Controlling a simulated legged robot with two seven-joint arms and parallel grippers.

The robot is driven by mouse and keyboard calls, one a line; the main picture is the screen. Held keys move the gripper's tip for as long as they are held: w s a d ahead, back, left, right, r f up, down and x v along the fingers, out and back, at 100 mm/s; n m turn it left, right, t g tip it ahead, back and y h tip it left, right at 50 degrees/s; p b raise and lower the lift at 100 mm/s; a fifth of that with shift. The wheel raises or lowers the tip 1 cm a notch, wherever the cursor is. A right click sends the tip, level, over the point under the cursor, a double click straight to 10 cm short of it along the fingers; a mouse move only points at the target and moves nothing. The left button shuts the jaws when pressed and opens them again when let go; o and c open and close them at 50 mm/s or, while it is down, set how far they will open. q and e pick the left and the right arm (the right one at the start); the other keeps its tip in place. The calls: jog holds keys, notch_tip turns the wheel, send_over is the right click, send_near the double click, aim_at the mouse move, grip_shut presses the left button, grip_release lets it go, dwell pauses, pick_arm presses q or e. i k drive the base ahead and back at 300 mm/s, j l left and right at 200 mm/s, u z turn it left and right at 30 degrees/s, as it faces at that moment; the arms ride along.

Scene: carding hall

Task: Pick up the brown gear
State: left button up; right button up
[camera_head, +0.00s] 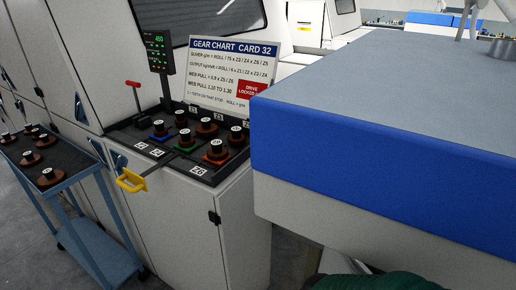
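Several brown gears with black hubs and white-labelled tops sit on the blue cart at the left. The nearest brown gear (50,180) is at the cart's front end, with another brown gear (31,159) behind it. More gears stand on the dark panel of the white machine, including a brown gear (207,130) at the back. Other panel gears have blue (159,136), green (185,148) and orange (216,159) at their bases. I cannot tell which brown gear the task names. Neither gripper is in view.
The blue cart (85,168) stands left of the machine. A yellow handle (130,181) sticks out from the panel's front, and a red-topped lever (133,85) stands behind. A gear chart sign (230,75) is at the back. A large blue-edged block (370,175) fills the right.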

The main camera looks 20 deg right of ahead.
aim_at(218, 153)
jog(key=i+j+z, duration=0.25)
jog(key=j+z, duration=0.25)
jog(key=j, duration=0.25)
jog(key=i+j+z, duration=0.1)
jog(key=j+z, duration=0.15)
jog(key=j, duration=0.15)
jog(key=j+z, duration=0.25)
jog(key=j, duration=0.2)
jog(key=i, duration=0.05)
